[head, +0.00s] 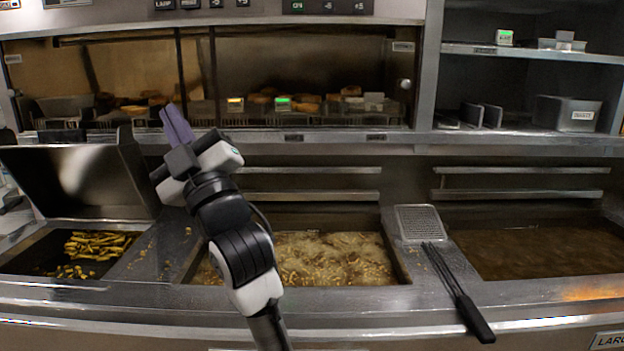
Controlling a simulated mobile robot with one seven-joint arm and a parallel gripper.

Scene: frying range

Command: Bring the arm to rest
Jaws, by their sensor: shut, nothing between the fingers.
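My gripper (178,125) is at the end of my raised arm, left of the middle in the head view. Its purple fingers are together, point up and hold nothing. The arm reaches up from the bottom edge, in front of the left part of the middle fryer vat (335,258). The fingertips appear in front of the lower edge of the warming cabinet (290,60). I cannot tell how far they are from it.
A fries bin (40,262) with a few fries lies at left, below a tilted metal panel (75,178). The middle vat bubbles with food. A long-handled utensil (460,292) lies between it and the right vat (540,252). Shelves (530,52) hold containers at upper right.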

